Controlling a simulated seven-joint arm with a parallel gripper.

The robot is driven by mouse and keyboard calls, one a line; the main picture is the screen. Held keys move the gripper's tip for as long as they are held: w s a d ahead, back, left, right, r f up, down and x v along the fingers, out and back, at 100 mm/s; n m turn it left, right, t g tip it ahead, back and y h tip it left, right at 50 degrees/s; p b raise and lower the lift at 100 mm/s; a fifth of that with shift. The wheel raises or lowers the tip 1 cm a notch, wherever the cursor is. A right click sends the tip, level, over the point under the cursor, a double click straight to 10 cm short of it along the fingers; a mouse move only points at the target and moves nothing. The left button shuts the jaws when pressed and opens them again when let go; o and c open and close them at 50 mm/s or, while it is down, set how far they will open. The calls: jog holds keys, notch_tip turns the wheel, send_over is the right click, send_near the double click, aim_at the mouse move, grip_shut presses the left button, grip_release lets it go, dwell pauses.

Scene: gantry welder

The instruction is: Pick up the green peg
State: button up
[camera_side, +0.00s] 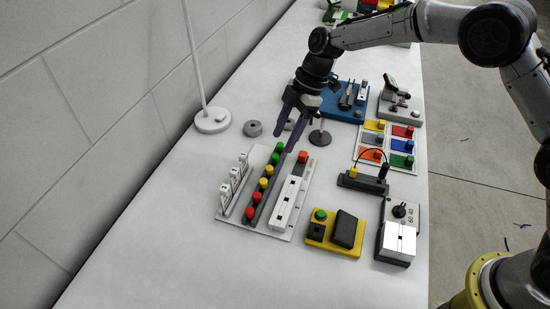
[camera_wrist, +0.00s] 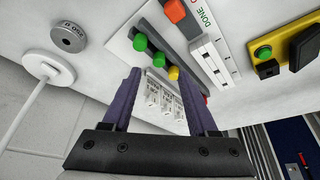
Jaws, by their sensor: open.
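Two green pegs stand in a row on a dark strip of a light board, with yellow and red pegs further along. The end green peg (camera_side: 280,147) and the second green peg (camera_side: 275,158) show in the side view. In the wrist view, the end one (camera_wrist: 140,42) is beyond the left fingertip and the second (camera_wrist: 158,60) appears just beyond the gap between the fingers. My gripper (camera_side: 284,146), with purple fingers, is open and empty, pointing down near the green end of the row. Its fingertips (camera_wrist: 160,72) also show in the wrist view. Their exact height above the pegs is unclear.
A white slotted bar (camera_side: 287,203) with an orange block (camera_side: 302,157) lies beside the row. White tags (camera_side: 232,185) stand on its other side. Grey weights (camera_side: 253,128) and a lamp base (camera_side: 212,120) are behind. A yellow button box (camera_side: 335,231) is at front right.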

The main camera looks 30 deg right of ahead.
aim_at(276, 155)
jog(key=shift+x, duration=2.65)
grip_shut()
